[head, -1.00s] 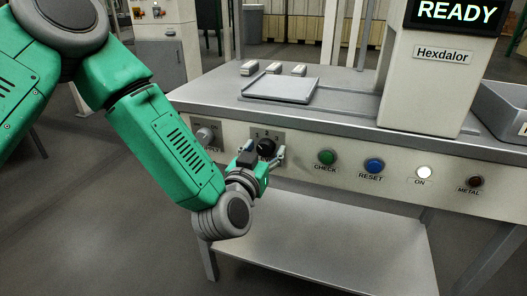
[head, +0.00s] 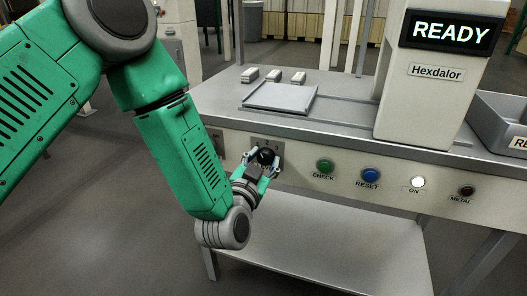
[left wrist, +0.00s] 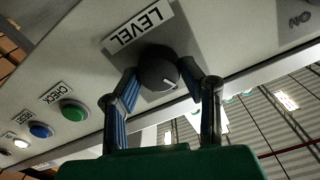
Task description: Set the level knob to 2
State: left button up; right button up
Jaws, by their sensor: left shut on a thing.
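The level knob (head: 266,156) is a round black dial on the front panel of the table. Its LEVEL label (left wrist: 138,24) shows in the left wrist view, where the knob (left wrist: 158,70) has a small pale mark near its edge. My left gripper (head: 262,159) has a finger on each side of the knob and is shut on it; the fingers (left wrist: 161,82) also show in the left wrist view. In the head view the gripper hides part of the knob, and I cannot read its setting on the small scale. My right gripper is out of view.
Right of the knob, the panel has a green CHECK button (head: 325,166), a blue RESET button (head: 370,175), a lit white ON light (head: 417,183) and a dark METAL light (head: 466,191). The display (head: 451,33) reads READY. A grey tray (head: 279,97) lies on top.

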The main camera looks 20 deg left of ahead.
pick_arm(q)
jog(key=m+p, duration=0.2)
jog(key=m, duration=0.1)
jog(key=shift+s+d+f, duration=0.1)
jog(key=shift+d, duration=0.05)
jog(key=shift+f+m+p, duration=0.15)
jog(key=shift+m+p, duration=0.4)
jog(key=shift+m, duration=0.35)
jog(key=shift+f, duration=0.1)
jog(key=o, duration=1.1)
jog(key=s, duration=1.2)
jog(key=shift+a, duration=0.2)
jog(key=shift+w, duration=0.1)
